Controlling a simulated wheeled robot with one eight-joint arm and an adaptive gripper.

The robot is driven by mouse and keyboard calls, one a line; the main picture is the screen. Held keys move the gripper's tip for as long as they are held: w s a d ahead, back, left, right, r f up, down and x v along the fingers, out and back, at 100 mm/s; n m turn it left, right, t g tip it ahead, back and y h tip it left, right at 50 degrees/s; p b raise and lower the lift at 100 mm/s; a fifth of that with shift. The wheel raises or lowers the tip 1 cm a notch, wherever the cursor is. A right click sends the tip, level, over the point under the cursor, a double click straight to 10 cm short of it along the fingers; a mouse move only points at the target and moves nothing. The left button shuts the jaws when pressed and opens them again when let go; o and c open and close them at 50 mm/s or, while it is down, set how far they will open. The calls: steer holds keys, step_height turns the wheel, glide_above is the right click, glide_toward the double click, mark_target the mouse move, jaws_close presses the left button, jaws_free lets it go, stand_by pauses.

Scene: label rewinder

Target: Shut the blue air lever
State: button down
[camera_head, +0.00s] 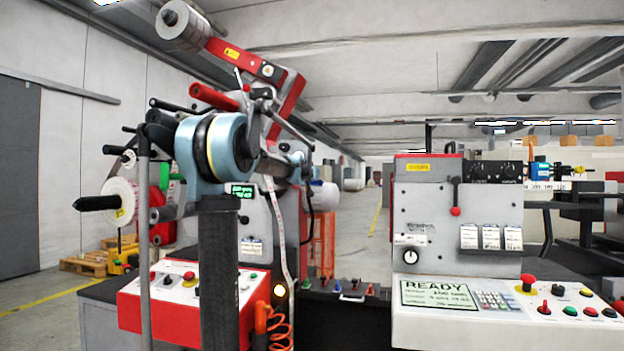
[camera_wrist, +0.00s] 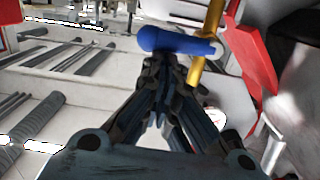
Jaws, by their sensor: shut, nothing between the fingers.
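The blue air lever (camera_wrist: 178,40) is at the top middle of the wrist view. Its handle lies across a yellow pipe (camera_wrist: 213,22), roughly crosswise to it, with the rounded free end to the left. My gripper (camera_wrist: 163,62) is shut and empty, its fingertips right at the lower edge of the handle in the picture. I cannot tell whether they touch it. In the head view, my arm stands in front of the machine's left part, and I cannot make out the lever or the fingertips there.
A red machine part (camera_wrist: 250,48) stands close right of the lever in the wrist view. In the head view, a red-and-white control box (camera_head: 180,300) is at the lower left and a grey panel with a READY screen (camera_head: 439,294) at the right. Floor shows between them.

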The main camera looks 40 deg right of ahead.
stand_by(0.4)
steer(key=s+a+r, duration=0.4)
steer(key=s+a, duration=0.2)
steer(key=a, duration=0.2)
steer(key=shift+s+a+r, duration=0.15)
steer(key=shift+s+a, duration=0.05)
steer(key=shift+s, duration=0.15)
stand_by(0.7)
